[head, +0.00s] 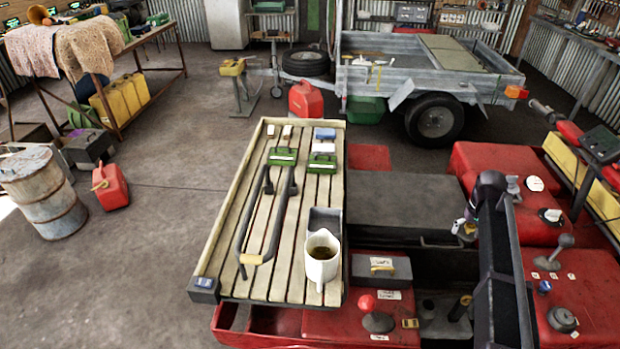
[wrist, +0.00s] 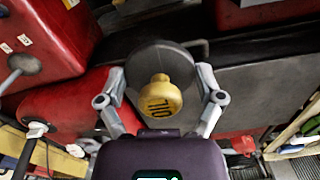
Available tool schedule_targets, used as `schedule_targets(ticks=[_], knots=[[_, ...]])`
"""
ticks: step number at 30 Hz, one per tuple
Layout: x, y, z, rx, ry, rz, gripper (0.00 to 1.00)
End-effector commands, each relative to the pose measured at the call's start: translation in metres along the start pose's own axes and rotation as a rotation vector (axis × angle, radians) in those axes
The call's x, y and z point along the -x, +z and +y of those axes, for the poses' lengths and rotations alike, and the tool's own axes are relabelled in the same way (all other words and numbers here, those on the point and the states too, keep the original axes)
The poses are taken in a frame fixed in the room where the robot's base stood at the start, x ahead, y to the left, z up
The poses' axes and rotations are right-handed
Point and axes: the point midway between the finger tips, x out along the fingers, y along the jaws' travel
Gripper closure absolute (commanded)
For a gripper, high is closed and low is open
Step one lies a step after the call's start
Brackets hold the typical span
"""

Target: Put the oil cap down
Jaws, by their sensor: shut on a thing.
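The oil cap (wrist: 160,98) shows in the wrist view as a dark grey round disc with a yellow knob marked OIL. My gripper (wrist: 163,88) has its two grey fingers at either side of the disc, shut on it. The cap is over the dark flat surface (wrist: 255,75) and red bodywork; I cannot tell the gap beneath it. In the head view my arm stands at the right, and the gripper and cap are not clear there.
A slatted wooden rack (head: 262,282) carries a white jug (head: 322,262), green boxes and a dark bent handlebar. A red knob (head: 366,302) and a grey box (head: 381,268) are beside it. Levers stand on the red bodywork (head: 560,325) at right. The dark flat top (head: 405,205) looks clear.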

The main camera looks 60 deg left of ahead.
Motion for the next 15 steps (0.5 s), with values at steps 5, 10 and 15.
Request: schedule_targets(ticks=[5,10,15], knots=[[0.04,0.0,0.0,0.0,0.0,0.0,0.54],[0.061,0.0,0.0,0.0,0.0,0.0,0.54],[0.073,0.0,0.0,0.0,0.0,0.0,0.54]])
